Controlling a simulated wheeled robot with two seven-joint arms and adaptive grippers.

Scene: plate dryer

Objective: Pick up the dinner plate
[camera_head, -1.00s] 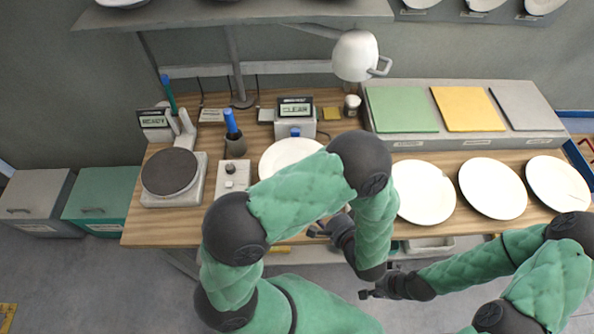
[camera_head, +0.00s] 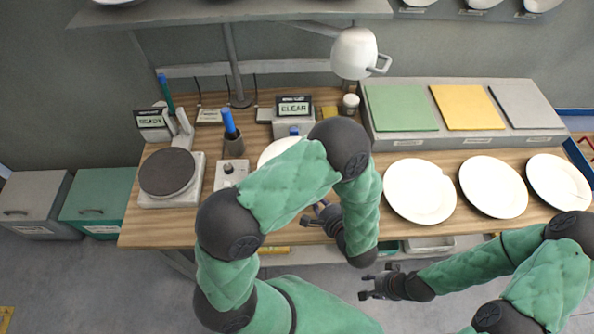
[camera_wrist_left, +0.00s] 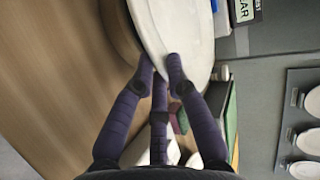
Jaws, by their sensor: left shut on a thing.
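The dinner plate (camera_head: 277,151) is white and lies on the left-middle of the wooden table, mostly hidden behind my left arm in the head view. In the left wrist view the plate (camera_wrist_left: 178,30) shows large, with its rim between the fingertips of my left gripper (camera_wrist_left: 160,72), which is shut on that rim. In the head view the left gripper (camera_head: 318,218) is near the table's front edge, partly covered by my arm. My right gripper (camera_head: 366,285) is open and empty, in front of the table and below its edge.
Three more white plates (camera_head: 420,191) lie in a row on the right of the table. A round dark turntable (camera_head: 168,173) stands at the left. A lamp (camera_head: 354,53) and green, yellow and grey pads (camera_head: 402,108) are at the back.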

